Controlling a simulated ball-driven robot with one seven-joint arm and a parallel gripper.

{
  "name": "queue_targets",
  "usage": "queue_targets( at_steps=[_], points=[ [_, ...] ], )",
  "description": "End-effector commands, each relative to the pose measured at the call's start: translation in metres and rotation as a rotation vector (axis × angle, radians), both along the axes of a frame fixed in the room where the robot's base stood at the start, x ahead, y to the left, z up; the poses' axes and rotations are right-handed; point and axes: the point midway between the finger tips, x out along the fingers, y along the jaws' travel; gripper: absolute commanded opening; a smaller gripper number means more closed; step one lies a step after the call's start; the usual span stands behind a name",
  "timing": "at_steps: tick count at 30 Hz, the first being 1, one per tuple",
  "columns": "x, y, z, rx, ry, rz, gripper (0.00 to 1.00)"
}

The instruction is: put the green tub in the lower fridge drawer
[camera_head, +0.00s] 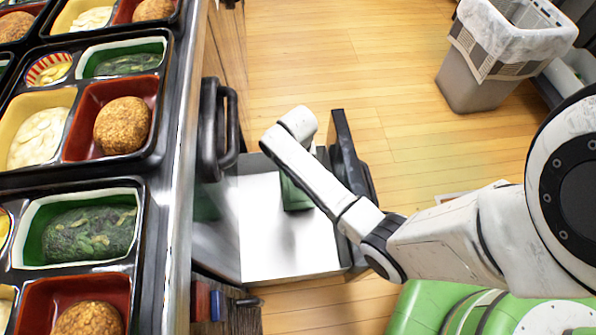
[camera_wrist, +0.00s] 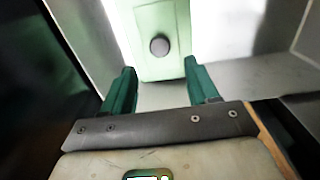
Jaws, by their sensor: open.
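The green tub (camera_wrist: 150,55) is beyond my fingertips in the wrist view, pale green with a round dark spot. In the head view, a green block, which looks like the tub (camera_head: 294,196), stands inside the open drawer, partly hidden by my arm. The drawer (camera_head: 262,245) is pulled out, with a bright white floor and grey metal walls. My gripper (camera_wrist: 160,82) is open, its two dark green fingers apart, low in the drawer. No finger visibly presses on the tub. In the head view my arm hides the gripper.
The drawer's dark front (camera_head: 350,165) stands to the right, beside my forearm. A dark handle (camera_head: 231,125) juts from the counter front. Bento trays (camera_head: 150,160) with food cover the counter at left. A waste bin (camera_head: 480,80) stands on open wooden floor.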

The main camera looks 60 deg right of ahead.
Motion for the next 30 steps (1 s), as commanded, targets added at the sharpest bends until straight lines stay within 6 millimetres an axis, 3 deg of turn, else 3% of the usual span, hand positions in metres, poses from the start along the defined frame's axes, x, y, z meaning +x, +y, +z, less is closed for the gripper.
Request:
queue_targets(
  at_steps=[3, 11, 14, 17, 21, 24, 30],
  points=[
    [0.0, 0.0, 0.025, 0.0, -0.001, 0.0, 0.59],
    [0.0, 0.004, 0.044, 0.003, -0.002, 0.01, 0.59],
    [-0.002, 0.024, 0.047, 0.016, -0.015, 0.064, 0.59],
    [-0.011, 0.06, 0.055, 0.034, -0.04, 0.175, 0.59],
    [-0.045, 0.106, 0.073, 0.045, -0.071, 0.382, 0.59],
    [-0.076, 0.123, 0.09, 0.032, -0.081, 0.529, 0.59],
    [-0.125, 0.126, 0.125, -0.023, -0.079, 0.765, 0.59]
  ],
)
